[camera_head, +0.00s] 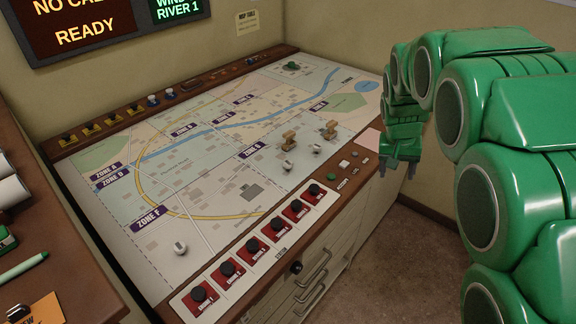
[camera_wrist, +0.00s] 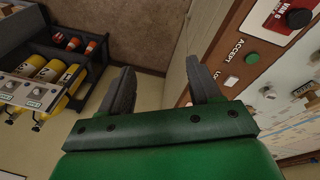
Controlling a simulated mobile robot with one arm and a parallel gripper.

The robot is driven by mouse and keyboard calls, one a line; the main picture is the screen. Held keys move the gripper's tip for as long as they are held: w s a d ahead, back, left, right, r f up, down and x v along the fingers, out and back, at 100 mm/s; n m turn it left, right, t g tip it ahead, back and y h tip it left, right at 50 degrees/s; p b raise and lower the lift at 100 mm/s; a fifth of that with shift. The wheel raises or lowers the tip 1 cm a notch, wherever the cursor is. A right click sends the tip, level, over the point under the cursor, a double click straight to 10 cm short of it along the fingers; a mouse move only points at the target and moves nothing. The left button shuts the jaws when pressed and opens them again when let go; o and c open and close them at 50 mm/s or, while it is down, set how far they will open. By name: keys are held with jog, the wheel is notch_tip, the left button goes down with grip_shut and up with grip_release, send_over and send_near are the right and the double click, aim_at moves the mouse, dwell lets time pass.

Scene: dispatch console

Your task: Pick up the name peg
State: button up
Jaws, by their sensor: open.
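My gripper (camera_head: 397,171) hangs beyond the right front edge of the map table (camera_head: 110,215), apart from the pieces on it. It is open and empty; its two spread fingers also show in the wrist view (camera_wrist: 161,82). I cannot tell which piece is the name peg. Small tan pieces (camera_head: 288,139) (camera_head: 330,129) stand on the right part of the map. Pale round-topped pieces stand near them (camera_head: 287,166) (camera_head: 316,149), and another stands at the map's lower left (camera_head: 180,248).
A row of black knobs on red plates (camera_head: 251,245) lines the table's front edge. Yellow pieces (camera_head: 92,129) line the back left edge. The wrist view shows a green button (camera_wrist: 252,57) at right and a rack of yellow cylinders (camera_wrist: 50,70) at left. Open floor (camera_head: 400,250) lies below my gripper.

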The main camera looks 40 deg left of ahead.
jog(key=a+f+n+y, duration=0.1)
jog(key=a+f, duration=0.1)
jog(key=a, duration=0.6)
jog(key=a+f+n+y, duration=0.1)
jog(key=a+f, duration=0.1)
jog(key=a, duration=0.7)
jog(key=n+t+y, duration=0.1)
jog(key=y, duration=0.1)
send_over(288, 163)
jog(key=s+d, duration=0.2)
notch_tip(288, 163, down, 4)
jog(key=shift+x, duration=3.8)
jog(key=shift+a, duration=0.1)
jog(key=c, duration=1.1)
